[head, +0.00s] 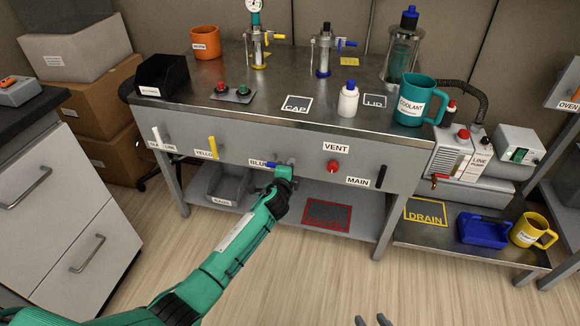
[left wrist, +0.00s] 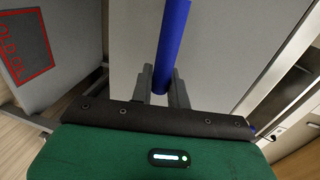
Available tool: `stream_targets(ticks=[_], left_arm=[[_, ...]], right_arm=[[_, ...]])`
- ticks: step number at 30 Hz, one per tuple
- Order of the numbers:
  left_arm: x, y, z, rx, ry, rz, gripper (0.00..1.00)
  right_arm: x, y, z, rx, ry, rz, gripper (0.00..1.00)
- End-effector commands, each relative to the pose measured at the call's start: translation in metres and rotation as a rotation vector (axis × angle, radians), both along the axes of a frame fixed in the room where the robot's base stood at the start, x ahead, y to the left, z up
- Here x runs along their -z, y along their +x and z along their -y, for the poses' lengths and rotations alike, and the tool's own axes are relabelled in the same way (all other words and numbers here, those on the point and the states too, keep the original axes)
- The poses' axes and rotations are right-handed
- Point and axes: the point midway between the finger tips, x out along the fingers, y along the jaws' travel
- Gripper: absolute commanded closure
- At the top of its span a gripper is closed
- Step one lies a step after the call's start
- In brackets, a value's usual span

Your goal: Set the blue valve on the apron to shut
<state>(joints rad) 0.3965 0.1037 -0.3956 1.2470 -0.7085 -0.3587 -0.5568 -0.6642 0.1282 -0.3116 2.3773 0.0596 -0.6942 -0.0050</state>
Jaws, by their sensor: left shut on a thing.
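The blue valve's handle (head: 263,164) is on the front apron of the bench, beside its partly covered "BLUE" label (head: 257,162). My left gripper (head: 284,171) is at the apron, shut on this handle. In the left wrist view the blue handle (left wrist: 173,45) runs between the two grey fingers of my left gripper (left wrist: 161,82). The valve's pivot is largely hidden by the gripper. My right gripper (head: 372,320) shows only its fingertips at the bottom edge, apart and empty, far from the valve.
The apron also carries a white lever (head: 156,136), a yellow lever (head: 212,147), a red VENT knob (head: 333,166) and a black MAIN lever (head: 381,176). A grey bin (head: 228,184) sits on the shelf below. The floor in front is clear.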

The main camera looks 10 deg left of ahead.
Motion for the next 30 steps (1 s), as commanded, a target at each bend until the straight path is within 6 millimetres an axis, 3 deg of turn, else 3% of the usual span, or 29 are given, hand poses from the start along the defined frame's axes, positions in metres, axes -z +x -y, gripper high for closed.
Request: stream_targets(ticks=[19, 20, 23, 30], left_arm=[[0.0055, -0.0006, -0.0001, 0.000, 0.056, -0.001, 1.00], [0.0055, -0.0006, -0.0001, 0.000, 0.056, -0.001, 0.81], [0.0053, -0.0005, -0.0001, 0.000, 0.055, -0.001, 0.64], [0.0042, -0.0002, 0.0000, 0.000, 0.054, 0.001, 0.64]], right_arm=[[-0.0004, 0.0008, -0.0029, -0.001, 0.013, 0.021, 0.64], [-0.0004, 0.0008, -0.0029, -0.001, 0.013, 0.021, 0.64], [-0.0004, 0.0007, -0.0030, -0.001, 0.013, 0.021, 0.64], [-0.0005, 0.0006, -0.0030, -0.001, 0.013, 0.021, 0.64]])
